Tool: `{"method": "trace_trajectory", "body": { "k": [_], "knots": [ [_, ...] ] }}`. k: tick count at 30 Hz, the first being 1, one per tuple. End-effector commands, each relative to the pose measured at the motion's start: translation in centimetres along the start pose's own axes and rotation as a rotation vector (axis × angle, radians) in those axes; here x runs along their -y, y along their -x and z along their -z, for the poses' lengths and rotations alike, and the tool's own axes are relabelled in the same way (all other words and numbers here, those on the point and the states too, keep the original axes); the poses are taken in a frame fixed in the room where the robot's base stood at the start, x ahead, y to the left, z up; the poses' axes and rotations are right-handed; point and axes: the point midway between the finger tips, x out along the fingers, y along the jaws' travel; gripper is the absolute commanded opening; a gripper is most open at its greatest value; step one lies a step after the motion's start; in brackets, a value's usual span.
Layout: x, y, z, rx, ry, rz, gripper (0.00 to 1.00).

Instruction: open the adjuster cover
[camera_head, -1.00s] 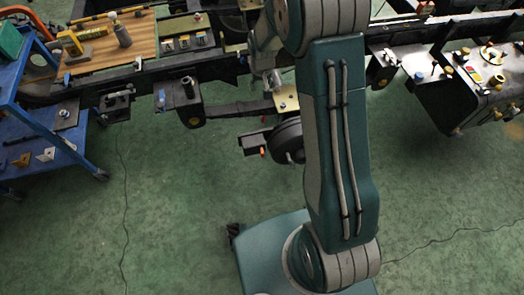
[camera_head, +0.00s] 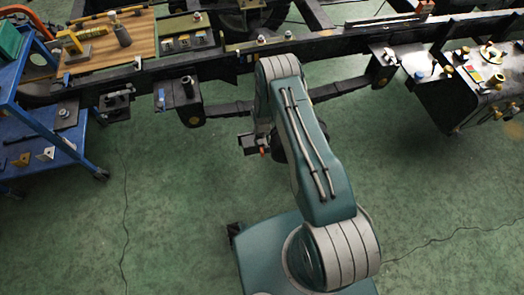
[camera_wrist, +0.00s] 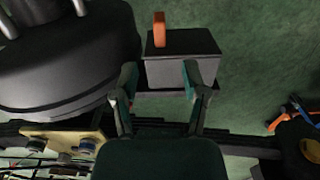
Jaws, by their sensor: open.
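A dark grey box with an upright orange tab (camera_wrist: 159,30), which I take to be the adjuster cover (camera_wrist: 182,70), lies ahead in the wrist view. In the head view the box (camera_head: 249,142) shows beside my arm, with its orange tab at the lower edge. My gripper (camera_wrist: 160,72) is open and empty. Its fingers are apart, and in the wrist view their tips overlap the near side of the box; I cannot tell whether they touch it. The cover appears shut. My arm hides most of the gripper in the head view.
A large dark round housing (camera_wrist: 70,60) stands close left of the box. The chassis rail (camera_head: 340,42) runs behind my arm. A blue cart (camera_head: 40,125) stands at left, and a dark tank (camera_head: 465,90) at right. The green floor in front is clear.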

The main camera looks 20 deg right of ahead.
Motion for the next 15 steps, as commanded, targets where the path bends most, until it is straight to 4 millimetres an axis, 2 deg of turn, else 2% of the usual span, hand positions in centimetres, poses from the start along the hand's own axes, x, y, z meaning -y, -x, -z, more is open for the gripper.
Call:
{"method": "trace_trajectory", "body": {
  "k": [6,15],
  "knots": [
    [0.0,-3.8,-0.2,0.003,0.000,0.000,0.57],
    [0.0,-7.9,-0.1,0.002,0.000,0.000,0.57]
  ]
}}
